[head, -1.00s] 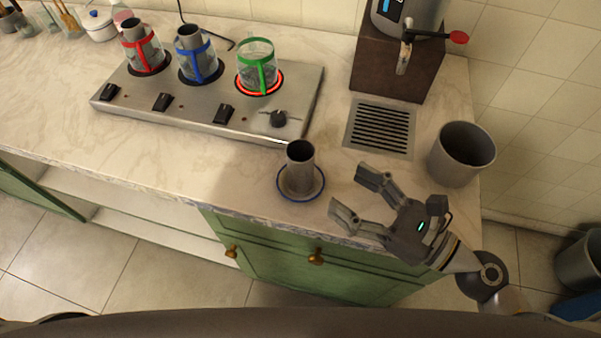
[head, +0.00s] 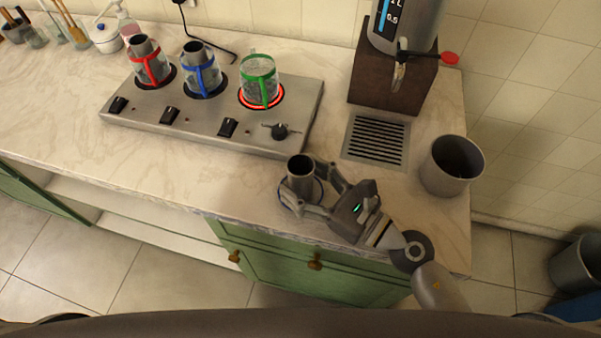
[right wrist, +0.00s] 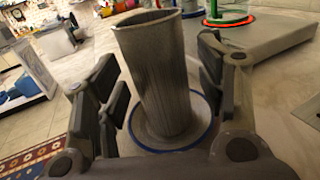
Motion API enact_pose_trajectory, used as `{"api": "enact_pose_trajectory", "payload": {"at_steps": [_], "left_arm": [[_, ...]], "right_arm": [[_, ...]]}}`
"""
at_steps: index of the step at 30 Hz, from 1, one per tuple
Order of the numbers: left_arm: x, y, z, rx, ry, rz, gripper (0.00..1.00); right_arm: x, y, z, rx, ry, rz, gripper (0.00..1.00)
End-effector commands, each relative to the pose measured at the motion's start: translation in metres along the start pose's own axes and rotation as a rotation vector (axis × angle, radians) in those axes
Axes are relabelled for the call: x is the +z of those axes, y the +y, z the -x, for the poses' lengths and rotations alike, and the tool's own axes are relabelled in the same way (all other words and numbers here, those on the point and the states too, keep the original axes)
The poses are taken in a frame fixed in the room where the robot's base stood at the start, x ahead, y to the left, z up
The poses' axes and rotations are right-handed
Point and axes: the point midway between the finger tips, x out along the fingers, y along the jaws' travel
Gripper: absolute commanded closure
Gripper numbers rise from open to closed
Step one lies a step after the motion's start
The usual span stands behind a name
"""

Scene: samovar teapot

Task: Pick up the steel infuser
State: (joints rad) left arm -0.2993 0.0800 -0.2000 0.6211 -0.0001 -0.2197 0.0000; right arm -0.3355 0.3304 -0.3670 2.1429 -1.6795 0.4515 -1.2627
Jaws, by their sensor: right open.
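The steel infuser (head: 300,172) is a grey open-topped cylinder, upright on a blue-rimmed saucer (head: 283,197) near the counter's front edge. In the right wrist view the infuser (right wrist: 158,75) stands between my open fingers, with the saucer (right wrist: 212,128) under it. My right gripper (head: 306,184) reaches in from the right, one finger on the far side of the infuser and one on the near side. In the right wrist view the gripper (right wrist: 160,90) shows gaps beside the infuser. My left gripper is not in view.
A steel hot plate (head: 205,132) stands behind, carrying red, blue and green-banded glasses; the green one (head: 261,83) sits on a glowing red ring. A drip grate (head: 376,140), a grey bin (head: 452,165) and a samovar (head: 405,30) are at the right.

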Motion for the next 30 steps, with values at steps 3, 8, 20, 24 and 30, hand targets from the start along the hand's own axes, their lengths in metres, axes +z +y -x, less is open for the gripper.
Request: {"api": "enact_pose_trajectory", "payload": {"at_steps": [3,8,20,24,30], "left_arm": [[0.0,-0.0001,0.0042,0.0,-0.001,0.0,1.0],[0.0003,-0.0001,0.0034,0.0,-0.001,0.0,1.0],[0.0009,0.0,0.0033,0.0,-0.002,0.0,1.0],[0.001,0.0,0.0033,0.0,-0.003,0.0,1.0],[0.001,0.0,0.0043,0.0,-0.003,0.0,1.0]], "right_arm": [[0.0008,-0.0003,-0.0099,0.0,0.0,0.0,0.36],[-0.0009,-0.0001,-0.0111,0.0,0.001,0.0,0.36],[-0.0007,-0.0001,-0.0106,0.0,0.001,0.0,0.77],[-0.0005,-0.0001,-0.0105,0.0,0.0,0.0,0.86],[0.0013,-0.0001,-0.0105,0.0,0.0,0.0,0.86]]}}
